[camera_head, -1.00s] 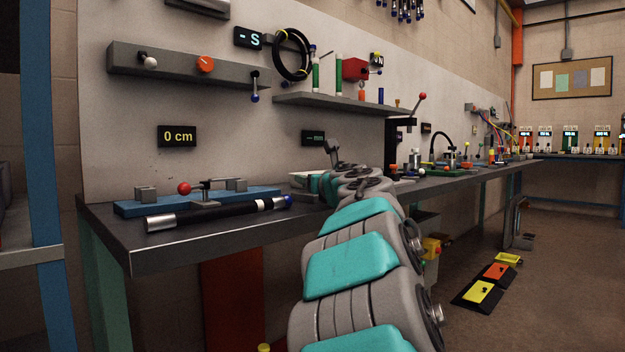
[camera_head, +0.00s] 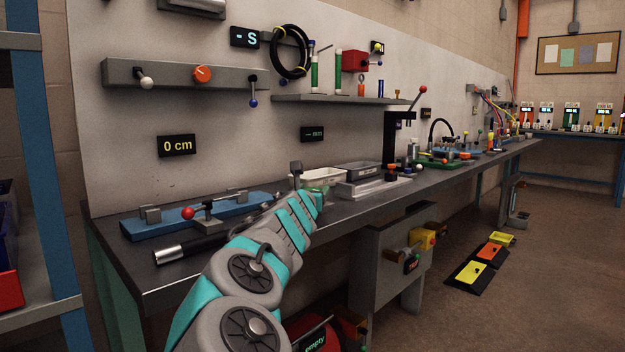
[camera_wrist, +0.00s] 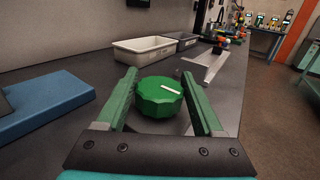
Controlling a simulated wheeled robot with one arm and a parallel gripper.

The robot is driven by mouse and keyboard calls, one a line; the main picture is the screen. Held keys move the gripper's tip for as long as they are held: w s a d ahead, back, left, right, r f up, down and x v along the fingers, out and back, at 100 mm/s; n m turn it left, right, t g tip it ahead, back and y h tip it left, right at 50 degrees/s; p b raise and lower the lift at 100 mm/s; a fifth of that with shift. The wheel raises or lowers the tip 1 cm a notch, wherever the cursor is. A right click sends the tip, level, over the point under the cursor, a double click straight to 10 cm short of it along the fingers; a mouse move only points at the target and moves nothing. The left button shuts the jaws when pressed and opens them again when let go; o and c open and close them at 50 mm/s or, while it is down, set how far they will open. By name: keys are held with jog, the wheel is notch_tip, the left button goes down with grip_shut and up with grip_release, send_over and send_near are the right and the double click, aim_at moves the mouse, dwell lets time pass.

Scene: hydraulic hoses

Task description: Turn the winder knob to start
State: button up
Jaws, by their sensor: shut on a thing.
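A green, many-sided knob (camera_wrist: 160,98) with a white pointer line on its top sits between the two green fingers of my gripper (camera_wrist: 160,78) in the wrist view. The fingers are shut on its left and right sides, and the white line points to the right. In the head view my arm reaches over the front edge of the bench; this green knob and the fingertips cannot be made out there. An orange knob (camera_head: 203,74) is on the grey wall rail, well away from my gripper. A display (camera_head: 176,146) below the rail reads "0 cm".
The dark bench (camera_head: 345,212) runs far to the right. A white tray (camera_wrist: 145,48) and a grey tray (camera_wrist: 183,39) stand beyond the knob. A blue fixture (camera_head: 205,213) and a black hose with a silver end (camera_head: 178,252) lie to the left. The floor at right has free room.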

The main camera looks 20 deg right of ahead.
dwell(0.4)
jog(key=o, duration=1.4)
jog(key=shift+v, duration=3.85)
jog(key=shift+a, duration=0.1)
